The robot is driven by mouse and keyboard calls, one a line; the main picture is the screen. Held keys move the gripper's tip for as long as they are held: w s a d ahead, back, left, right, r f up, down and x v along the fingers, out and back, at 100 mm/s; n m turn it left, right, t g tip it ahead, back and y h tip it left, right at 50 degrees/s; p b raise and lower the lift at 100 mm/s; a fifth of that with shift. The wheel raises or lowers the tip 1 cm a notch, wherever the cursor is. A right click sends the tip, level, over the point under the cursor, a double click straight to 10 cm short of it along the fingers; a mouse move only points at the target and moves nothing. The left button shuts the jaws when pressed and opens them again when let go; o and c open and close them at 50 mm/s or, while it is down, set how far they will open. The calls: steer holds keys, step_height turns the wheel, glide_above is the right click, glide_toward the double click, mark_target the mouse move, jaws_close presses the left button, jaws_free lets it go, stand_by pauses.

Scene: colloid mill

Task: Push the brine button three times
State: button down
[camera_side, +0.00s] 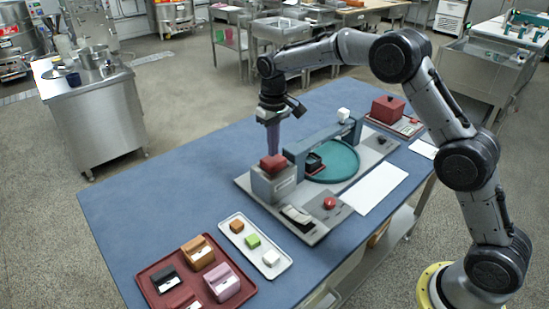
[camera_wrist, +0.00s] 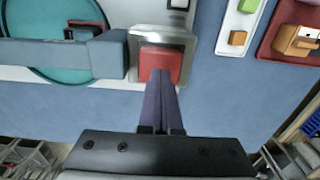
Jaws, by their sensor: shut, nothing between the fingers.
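A large square red button (camera_side: 273,164) sits on top of a grey box at the left end of the machine. It also shows in the wrist view (camera_wrist: 159,62) inside a pale metal frame. I cannot read a brine label on it. My gripper (camera_side: 272,152) points straight down with its purple fingers shut and empty. In the wrist view the fingertips (camera_wrist: 160,75) overlap the near part of the red button. I cannot tell whether they touch it or hover just above. A smaller round red button (camera_side: 330,203) is on the machine's front plate.
The machine has a teal round dish (camera_side: 335,165) under a grey-blue bridge bar (camera_side: 325,138). A white tray (camera_side: 232,222) with small cubes and a dark red tray (camera_side: 150,290) with coloured blocks lie front left. A red box (camera_side: 388,108) stands back right. The blue tabletop's left side is clear.

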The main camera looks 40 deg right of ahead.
mark_target(274, 159)
steer(key=shift+f, duration=1.75)
steer(key=shift+r, duration=0.1)
stand_by(0.3)
steer(key=shift+r, duration=3.75)
steer(key=shift+r, duration=0.85)
stand_by(1.2)
